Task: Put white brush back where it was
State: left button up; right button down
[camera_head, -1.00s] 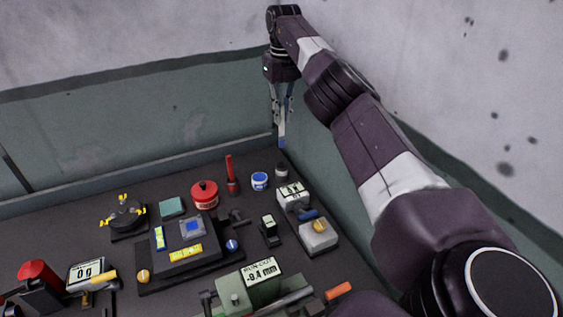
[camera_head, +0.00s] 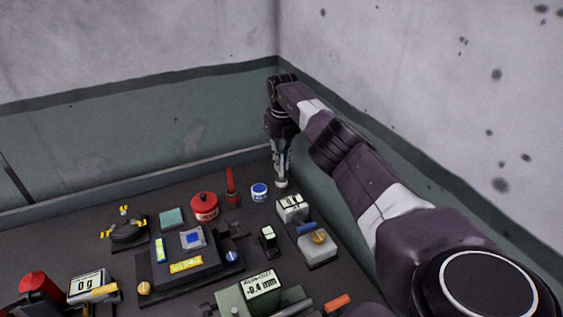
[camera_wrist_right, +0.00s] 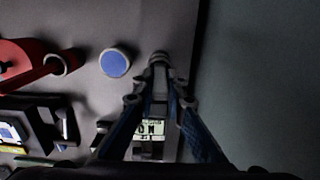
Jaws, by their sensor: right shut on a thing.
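My right gripper (camera_head: 281,158) points down at the back right corner of the bench, close to the wall. It is shut on the white brush, a slim pale thing (camera_wrist_right: 159,84) between the fingertips in the right wrist view. The brush's lower end is at a small grey cup (camera_head: 281,184) standing on the bench. The cup's round rim (camera_wrist_right: 158,56) shows just past the fingertips. The fingers hide most of the brush, and I cannot tell how deep it is in the cup. My left gripper is not in view.
A white jar with a blue top (camera_head: 259,192) stands just left of the cup. A red brush in a holder (camera_head: 232,190) and a red can (camera_head: 204,206) are further left. A white display box (camera_head: 292,208) is in front. The wall is close on the right.

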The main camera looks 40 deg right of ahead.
jog(key=shift+f, duration=0.1)
jog(key=c, duration=2)
grip_release()
jog(key=shift+o, duration=0.2)
notch_tip(320, 180, up, 12)
jog(key=b, duration=0.2)
jog(key=shift+s, duration=0.25)
jog(key=shift+a, duration=0.1)
